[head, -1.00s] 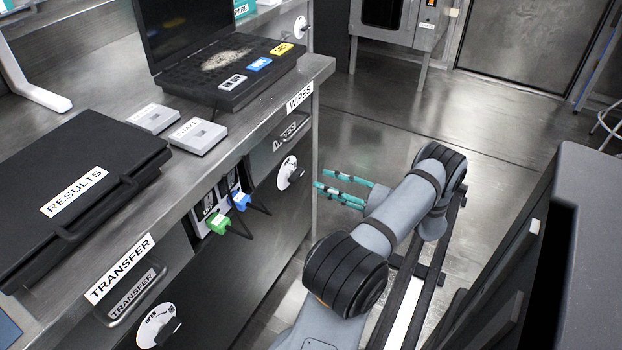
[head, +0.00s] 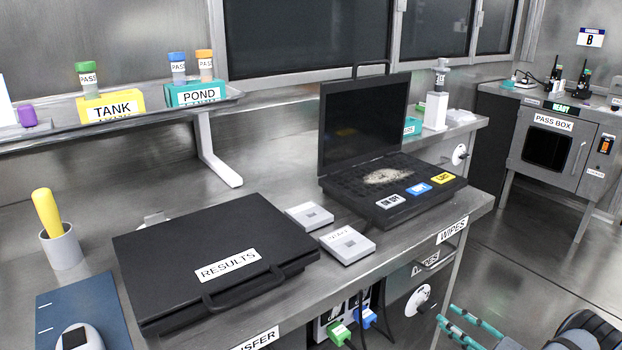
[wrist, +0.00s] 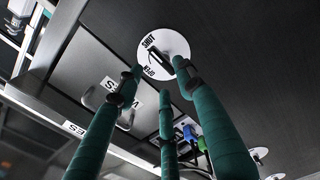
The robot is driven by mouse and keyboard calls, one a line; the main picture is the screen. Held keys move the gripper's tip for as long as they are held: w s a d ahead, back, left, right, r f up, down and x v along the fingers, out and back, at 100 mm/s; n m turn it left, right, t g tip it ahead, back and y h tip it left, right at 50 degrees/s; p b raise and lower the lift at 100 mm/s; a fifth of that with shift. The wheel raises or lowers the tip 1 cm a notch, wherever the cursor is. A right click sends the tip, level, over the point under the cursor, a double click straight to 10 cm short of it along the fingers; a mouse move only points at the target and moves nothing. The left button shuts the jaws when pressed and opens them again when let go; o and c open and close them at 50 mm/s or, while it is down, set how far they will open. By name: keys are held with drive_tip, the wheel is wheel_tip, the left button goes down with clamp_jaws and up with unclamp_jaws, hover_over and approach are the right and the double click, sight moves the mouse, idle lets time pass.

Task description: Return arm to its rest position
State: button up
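My gripper (head: 448,315) shows at the bottom right of the head view, beside the right end of the steel bench. Its teal fingers stand apart with nothing between them. Part of my arm (head: 588,332) shows at the lower right corner; the rest is outside the view. In the wrist view my gripper (wrist: 159,78) shows three teal fingers with dark bands, spread and empty. Beyond them is a white round label (wrist: 150,43) with a dark handle on a dark panel. I cannot tell whether the fingertips touch anything, but they look clear.
The steel bench (head: 372,262) carries a closed black case marked RESULTS (head: 165,245) and an open black case (head: 345,125). Green (head: 338,333) and blue (head: 366,317) plugs hang at its front. A pass box (head: 556,143) stands at the back right. Floor (head: 520,270) is clear between.

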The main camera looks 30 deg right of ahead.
sight(431, 307)
drive_tip(key=w, duration=0.4)
drive_tip(key=w+a, duration=0.1)
drive_tip(key=w, duration=0.2)
drive_tip(key=shift+w, duration=0.1)
drive_tip(key=shift+d, duration=0.1)
